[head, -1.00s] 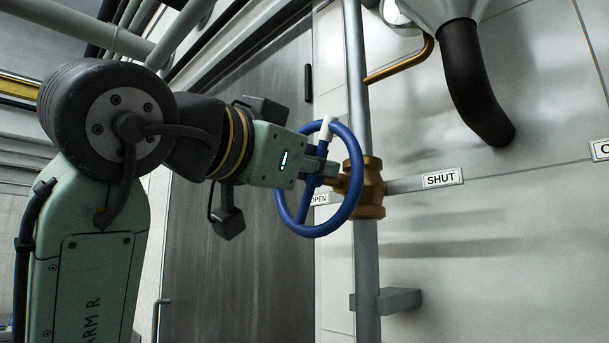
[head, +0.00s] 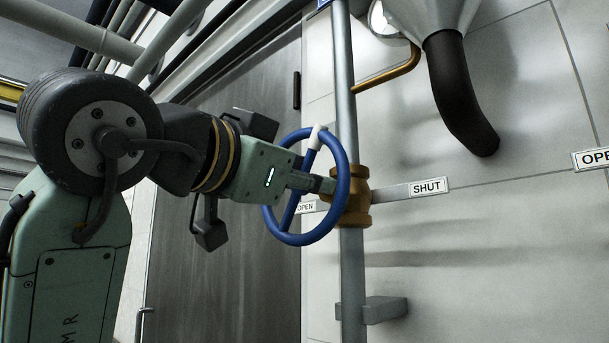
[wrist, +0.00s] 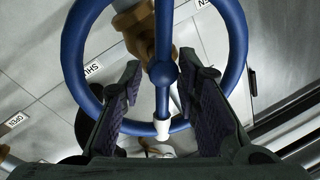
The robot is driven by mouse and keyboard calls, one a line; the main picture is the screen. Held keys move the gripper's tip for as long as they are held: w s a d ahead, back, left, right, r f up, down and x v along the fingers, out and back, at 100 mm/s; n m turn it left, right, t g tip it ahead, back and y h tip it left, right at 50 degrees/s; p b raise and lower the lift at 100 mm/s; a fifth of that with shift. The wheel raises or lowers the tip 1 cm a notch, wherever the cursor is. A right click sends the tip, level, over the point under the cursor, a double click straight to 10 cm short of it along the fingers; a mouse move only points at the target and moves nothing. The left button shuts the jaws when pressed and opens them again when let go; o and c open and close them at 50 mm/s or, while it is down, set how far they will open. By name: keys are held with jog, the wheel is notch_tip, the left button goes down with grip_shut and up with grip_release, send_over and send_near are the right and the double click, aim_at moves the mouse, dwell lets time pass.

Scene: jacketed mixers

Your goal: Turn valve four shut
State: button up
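A blue handwheel (head: 345,201) with a white mark (head: 316,136) on its rim sits on a brass valve body (head: 352,197) on a vertical grey pipe. No number shows on it. In the head view the mark is at the top of the wheel. A SHUT plate (head: 428,187) is right of the valve and an OPEN plate (head: 305,207) is left, partly behind the wheel. My gripper (head: 320,185) reaches into the wheel. In the wrist view, my gripper (wrist: 165,95) is open, its fingers apart on both sides of the spoke and hub, with gaps.
Another OPEN plate (head: 595,159) is at the right edge. A dark hose (head: 458,95) hangs from a funnel above right of the valve. A bracket (head: 380,309) sticks out low on the wall. A grey door (head: 225,240) stands behind my arm.

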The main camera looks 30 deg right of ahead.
jog(key=shift+r, duration=0.1)
jog(key=v, duration=1.2)
